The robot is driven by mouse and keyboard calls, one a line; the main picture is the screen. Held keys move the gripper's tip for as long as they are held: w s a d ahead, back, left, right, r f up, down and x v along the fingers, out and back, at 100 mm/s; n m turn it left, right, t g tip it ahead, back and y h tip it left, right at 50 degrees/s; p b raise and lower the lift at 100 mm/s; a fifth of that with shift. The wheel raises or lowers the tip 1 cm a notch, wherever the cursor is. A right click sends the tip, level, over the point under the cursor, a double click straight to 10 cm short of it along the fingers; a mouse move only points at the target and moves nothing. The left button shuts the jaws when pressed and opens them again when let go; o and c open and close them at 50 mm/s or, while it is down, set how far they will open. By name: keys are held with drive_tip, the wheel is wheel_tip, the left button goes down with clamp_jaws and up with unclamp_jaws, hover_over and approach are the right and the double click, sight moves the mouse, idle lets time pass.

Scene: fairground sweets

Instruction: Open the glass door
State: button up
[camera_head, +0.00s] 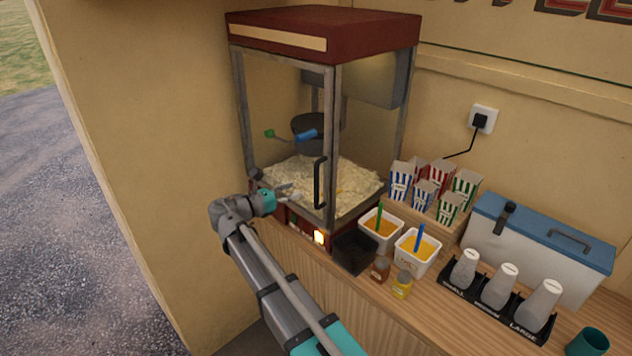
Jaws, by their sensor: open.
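The glass door (285,115) is on the left-front face of a popcorn machine with a dark red top, and it looks closed. Its black upright bar handle (320,183) is near the door's right edge, by the front corner post. My gripper (290,193) is in front of the lower part of the door, left of the handle. Its fingers are open, point right toward the handle and appear apart from it. The exact depth between fingers and glass is hard to tell. Popcorn (345,180) is piled inside, below a dark kettle (312,130).
Two white tubs (418,252) with a yellow filling, small jars (401,285) and a black tray (354,252) stand right of the door's corner. Striped boxes (437,174), a cool box (535,245) and a cup rack (480,300) are farther right. A wall (150,150) stands left.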

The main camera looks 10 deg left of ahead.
hover_over(316, 204)
drive_tip(key=shift+w, duration=0.4)
clamp_jaws()
idle(0.3)
